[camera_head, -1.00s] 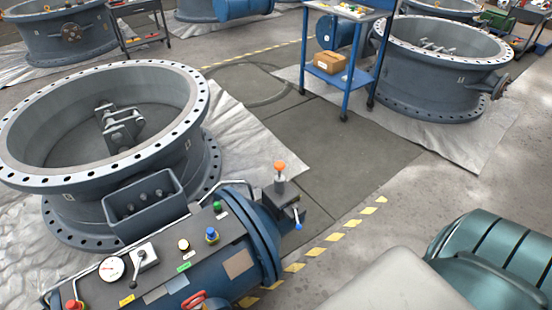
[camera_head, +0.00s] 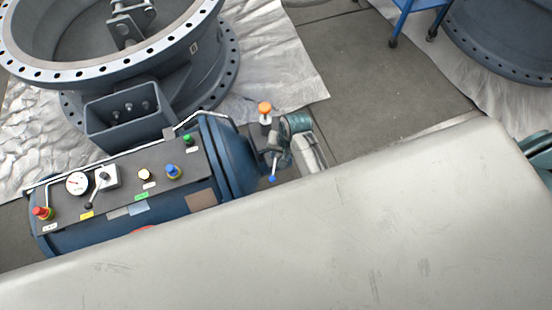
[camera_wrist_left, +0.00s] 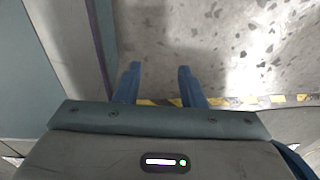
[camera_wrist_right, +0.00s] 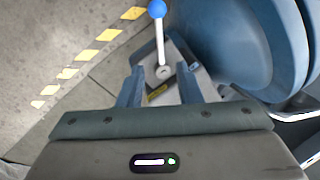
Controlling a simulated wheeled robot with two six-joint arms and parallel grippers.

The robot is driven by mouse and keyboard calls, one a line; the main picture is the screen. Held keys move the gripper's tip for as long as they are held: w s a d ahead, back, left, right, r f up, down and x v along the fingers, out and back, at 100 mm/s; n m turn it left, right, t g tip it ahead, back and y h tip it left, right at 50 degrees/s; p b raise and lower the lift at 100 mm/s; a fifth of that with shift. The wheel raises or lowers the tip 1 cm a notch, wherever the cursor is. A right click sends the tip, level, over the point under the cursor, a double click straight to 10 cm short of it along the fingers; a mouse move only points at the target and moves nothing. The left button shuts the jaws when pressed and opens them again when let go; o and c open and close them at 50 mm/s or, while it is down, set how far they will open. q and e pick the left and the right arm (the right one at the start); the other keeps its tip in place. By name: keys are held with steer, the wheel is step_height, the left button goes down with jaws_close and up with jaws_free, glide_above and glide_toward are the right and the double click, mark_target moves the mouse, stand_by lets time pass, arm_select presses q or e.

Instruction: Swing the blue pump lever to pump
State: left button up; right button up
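The blue pump lever (camera_head: 272,178) is a thin rod with a blue ball tip on the small grey block at the right end of the blue cylinder (camera_head: 228,155). In the right wrist view the lever (camera_wrist_right: 160,38) rises from a round pivot to the ball near the top edge. My right gripper (camera_wrist_right: 160,68) is open. Its fingers point toward the pivot end, one to each side in the picture; I cannot tell whether they touch it. It also shows small beside the block in the head view. My left gripper (camera_wrist_left: 160,67) is open and empty above the floor.
An orange knob (camera_head: 265,108) stands on a post close to my right gripper. The panel carries a gauge (camera_head: 77,183), a black-knobbed lever (camera_head: 92,195) and several buttons. A big flanged valve (camera_head: 150,60) stands behind. My pale arm link covers the lower right.

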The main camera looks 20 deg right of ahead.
mark_target(275, 164)
steer(key=f, duration=0.4)
steer(key=a+f, duration=0.1)
steer(key=f, duration=0.1)
steer(key=shift+w+a+f, duration=0.1)
steer(key=shift+w+f, duration=0.15)
steer(key=shift+w, duration=0.1)
jaws_close()
